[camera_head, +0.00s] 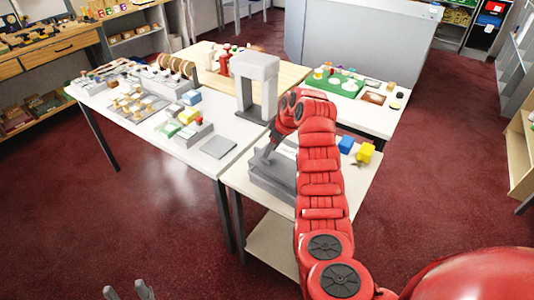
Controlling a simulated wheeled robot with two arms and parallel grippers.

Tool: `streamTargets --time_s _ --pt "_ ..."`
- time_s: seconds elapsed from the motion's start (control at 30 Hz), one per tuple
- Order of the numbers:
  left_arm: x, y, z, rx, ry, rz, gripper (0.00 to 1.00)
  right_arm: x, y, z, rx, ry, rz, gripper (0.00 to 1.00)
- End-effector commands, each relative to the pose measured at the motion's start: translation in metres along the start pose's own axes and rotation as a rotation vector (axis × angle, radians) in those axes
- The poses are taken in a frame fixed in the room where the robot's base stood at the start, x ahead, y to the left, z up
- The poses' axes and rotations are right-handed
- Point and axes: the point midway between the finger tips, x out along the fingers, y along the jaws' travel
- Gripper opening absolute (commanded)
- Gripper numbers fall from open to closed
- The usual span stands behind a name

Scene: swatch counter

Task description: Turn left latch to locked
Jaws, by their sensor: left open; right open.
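A grey box-like fixture (268,181) sits on the near white table, partly hidden behind my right arm. I cannot make out a left latch or its position. My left gripper (128,292) shows only as two spread grey fingertips at the bottom edge, open and empty, over the floor and far from the fixture.
A grey arch (256,68) stands behind the fixture. A flat grey plate (218,146) lies on the left white table. The red floor (150,205) at left is clear.

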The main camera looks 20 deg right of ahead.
Motion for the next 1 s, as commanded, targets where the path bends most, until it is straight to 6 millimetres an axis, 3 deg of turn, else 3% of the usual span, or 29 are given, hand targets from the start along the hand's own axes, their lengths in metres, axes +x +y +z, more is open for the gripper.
streamTargets --time_s 0.13,0.3,0.77,1.0 --pt "0.011 -0.001 -0.002 0.000 0.000 0.000 0.50 0.025 -0.001 -0.002 -0.001 0.000 -0.002 0.45" --pt "0.013 -0.001 -0.002 0.000 0.000 0.000 0.50 0.040 0.001 -0.003 0.002 0.006 0.002 0.45" --pt "0.015 -0.001 -0.002 0.000 0.000 0.000 0.50 0.052 0.000 -0.001 -0.002 0.003 0.002 0.45" --pt "0.015 -0.001 -0.002 0.000 0.000 0.000 0.50 0.051 0.000 -0.001 -0.002 0.003 0.002 0.05"
